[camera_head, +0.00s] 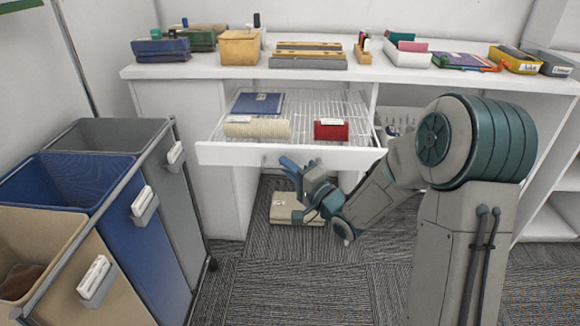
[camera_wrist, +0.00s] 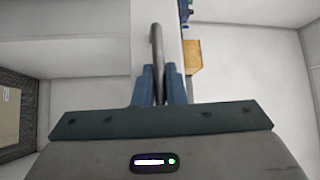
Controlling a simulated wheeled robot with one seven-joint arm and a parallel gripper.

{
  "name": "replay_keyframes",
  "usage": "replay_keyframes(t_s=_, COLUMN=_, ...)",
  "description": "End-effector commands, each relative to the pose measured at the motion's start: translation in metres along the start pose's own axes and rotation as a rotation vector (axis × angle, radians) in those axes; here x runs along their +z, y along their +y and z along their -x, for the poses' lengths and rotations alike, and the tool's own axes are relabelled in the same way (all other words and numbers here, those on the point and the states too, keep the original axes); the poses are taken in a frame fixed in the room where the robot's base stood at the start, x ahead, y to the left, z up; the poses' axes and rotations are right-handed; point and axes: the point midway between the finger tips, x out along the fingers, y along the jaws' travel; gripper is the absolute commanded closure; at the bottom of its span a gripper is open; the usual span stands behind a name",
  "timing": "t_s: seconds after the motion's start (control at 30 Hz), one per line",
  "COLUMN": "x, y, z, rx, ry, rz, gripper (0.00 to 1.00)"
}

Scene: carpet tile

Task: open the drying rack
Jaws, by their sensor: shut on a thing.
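The drying rack (camera_head: 300,104) is a pulled-out drawer of white wire with a white front panel (camera_head: 222,154). It stands well out from under the counter. A blue pad, a cream roll and a red roll lie on its wires. My gripper (camera_head: 287,166) is at the front panel, just below its middle. In the wrist view my blue fingers (camera_wrist: 159,88) are shut around a grey bar handle (camera_wrist: 156,50) on the panel.
A cart with grey, blue (camera_head: 72,182) and tan bins stands at the left. The counter (camera_head: 200,71) holds boxes and trays. A cardboard box (camera_head: 286,209) lies on the carpet below the rack. Carpet (camera_head: 300,285) in front is clear.

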Motion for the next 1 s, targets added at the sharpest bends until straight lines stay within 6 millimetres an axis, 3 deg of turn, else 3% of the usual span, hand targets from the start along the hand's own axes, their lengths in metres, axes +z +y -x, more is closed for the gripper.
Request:
replay_keyframes(t_s=0.37, x=-0.003, y=0.001, z=0.002, rx=0.002, ry=0.007, rz=0.000, gripper=1.00)
replay_keyframes(t_s=0.4, x=-0.003, y=0.001, z=0.002, rx=0.002, ry=0.007, rz=0.000, gripper=0.84)
replay_keyframes(t_s=0.47, x=-0.003, y=0.001, z=0.002, rx=0.002, ry=0.007, rz=0.000, gripper=0.67)
replay_keyframes(t_s=0.8, x=-0.002, y=0.000, z=0.003, rx=0.001, ry=0.003, rz=0.000, gripper=0.67)
replay_keyframes(t_s=1.0, x=-0.003, y=-0.001, z=0.031, rx=0.004, ry=0.006, rz=0.000, gripper=0.67)
